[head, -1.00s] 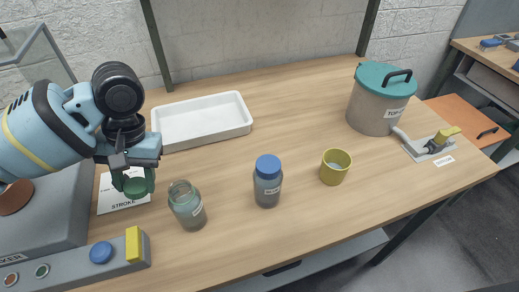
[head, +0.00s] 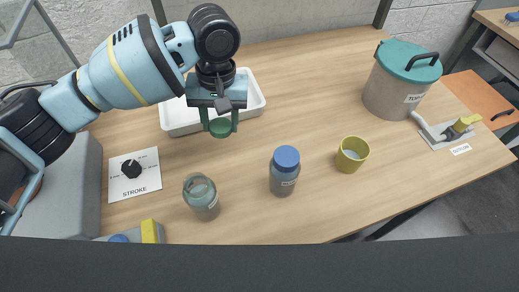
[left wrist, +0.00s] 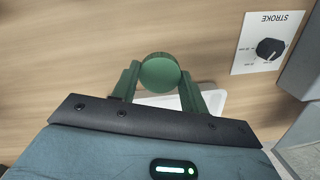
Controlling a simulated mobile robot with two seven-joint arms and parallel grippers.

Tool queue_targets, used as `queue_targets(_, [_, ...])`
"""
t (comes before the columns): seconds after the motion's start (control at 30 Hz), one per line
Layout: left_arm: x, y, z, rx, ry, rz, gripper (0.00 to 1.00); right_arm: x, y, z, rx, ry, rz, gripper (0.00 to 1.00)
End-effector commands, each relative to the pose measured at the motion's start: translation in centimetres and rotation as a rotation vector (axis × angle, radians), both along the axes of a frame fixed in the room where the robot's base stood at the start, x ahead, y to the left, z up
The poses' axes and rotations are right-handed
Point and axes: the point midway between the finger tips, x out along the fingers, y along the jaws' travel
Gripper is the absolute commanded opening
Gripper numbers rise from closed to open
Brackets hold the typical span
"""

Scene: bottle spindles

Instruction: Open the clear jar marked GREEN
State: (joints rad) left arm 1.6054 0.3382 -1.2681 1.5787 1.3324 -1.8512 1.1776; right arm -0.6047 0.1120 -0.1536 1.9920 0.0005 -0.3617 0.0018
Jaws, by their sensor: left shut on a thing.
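The clear jar (head: 202,198) stands upright on the table with its mouth uncovered; its label is too small to read. My left gripper (head: 220,127) is shut on a green round lid (head: 221,128) and holds it above the table, behind the jar and near the front edge of the white tray. In the left wrist view the green lid (left wrist: 160,73) sits between the two green fingers. My right gripper is not in view.
A blue-capped bottle (head: 284,171) stands right of the jar, then a yellow cup (head: 351,154). The white tray (head: 180,124) lies partly behind my left gripper. A STROKE dial panel (head: 133,172) is left of the jar. A lidded pot (head: 400,80) stands at right.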

Motion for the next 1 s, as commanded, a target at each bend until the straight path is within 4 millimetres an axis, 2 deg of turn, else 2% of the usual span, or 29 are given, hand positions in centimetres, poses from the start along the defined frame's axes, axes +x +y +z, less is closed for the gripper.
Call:
queue_targets(0.03, [0.0, -2.0, 0.8, -0.013, -0.021, -0.005, 0.17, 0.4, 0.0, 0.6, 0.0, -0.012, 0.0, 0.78])
queue_targets(0.1, [0.0, -4.1, 1.1, -0.029, -0.038, -0.003, 0.17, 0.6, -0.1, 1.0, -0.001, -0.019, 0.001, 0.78])
queue_targets(0.2, [0.0, -6.3, 1.3, -0.046, -0.058, -0.001, 0.17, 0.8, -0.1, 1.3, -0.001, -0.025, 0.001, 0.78])
queue_targets(0.3, [-0.1, -7.6, 1.4, -0.056, -0.068, 0.001, 0.17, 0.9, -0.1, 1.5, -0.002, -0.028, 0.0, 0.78])
queue_targets(0.57, [-0.1, -8.3, 1.1, -0.061, -0.071, 0.003, 0.17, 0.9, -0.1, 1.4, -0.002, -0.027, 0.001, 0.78])
queue_targets(0.83, [-0.1, -8.2, -3.2, -0.059, -0.07, 0.003, 0.17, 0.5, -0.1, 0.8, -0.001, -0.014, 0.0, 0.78])
queue_targets(1.0, [-0.1, -8.2, -4.8, -0.06, -0.072, 0.002, 0.17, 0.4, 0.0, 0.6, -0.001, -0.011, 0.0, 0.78])
